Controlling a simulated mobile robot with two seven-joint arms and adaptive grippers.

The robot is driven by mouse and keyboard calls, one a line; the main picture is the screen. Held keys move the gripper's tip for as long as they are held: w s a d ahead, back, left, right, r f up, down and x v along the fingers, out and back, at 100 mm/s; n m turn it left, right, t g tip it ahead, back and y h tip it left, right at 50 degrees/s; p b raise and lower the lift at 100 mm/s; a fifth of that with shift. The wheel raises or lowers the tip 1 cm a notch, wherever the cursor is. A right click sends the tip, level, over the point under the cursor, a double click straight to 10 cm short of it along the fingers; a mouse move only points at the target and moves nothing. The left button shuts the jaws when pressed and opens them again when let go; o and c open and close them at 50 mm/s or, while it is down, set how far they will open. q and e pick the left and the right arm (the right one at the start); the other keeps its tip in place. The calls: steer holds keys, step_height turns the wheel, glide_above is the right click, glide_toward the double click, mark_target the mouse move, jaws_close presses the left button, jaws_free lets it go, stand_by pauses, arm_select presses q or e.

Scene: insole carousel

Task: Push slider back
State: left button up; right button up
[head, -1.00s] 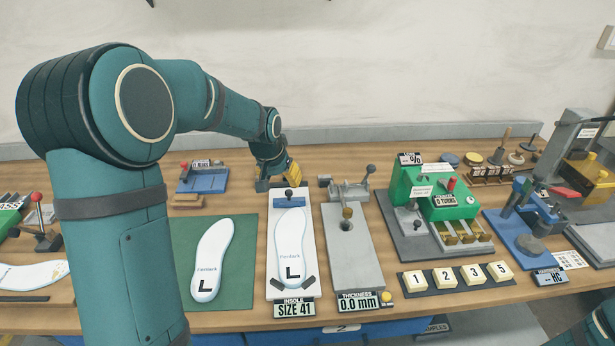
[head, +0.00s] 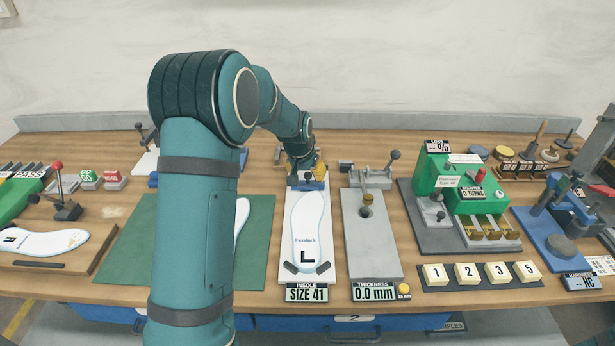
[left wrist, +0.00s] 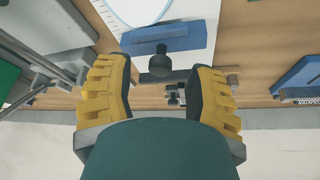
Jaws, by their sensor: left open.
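The white sizing board (head: 288,245) stands on the bench with a white insole marked L (head: 308,225) lying on it. The blue slider (head: 309,185) with its dark knob (head: 312,177) sits at the board's far end, close to the insole's toe. My left gripper (head: 305,168) is open at that far end. In the left wrist view its yellow fingers (left wrist: 160,80) stand apart on either side of the knob (left wrist: 160,62), with the blue slider (left wrist: 180,37) just ahead. The fingers do not visibly grip the knob. My right gripper is out of view.
A "SIZE 41" display (head: 307,293) is at the board's near end. A grey thickness gauge (head: 372,245) stands close on the right. A green mat (head: 257,245) lies on the left, partly hidden by my left arm. A green machine (head: 450,180) stands farther right.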

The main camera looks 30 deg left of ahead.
arm_select(q)
steer(key=shift+w+f, duration=0.3)
steer(key=shift+f, duration=0.35)
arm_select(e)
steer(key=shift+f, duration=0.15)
arm_select(q)
steer(key=shift+c, duration=0.3)
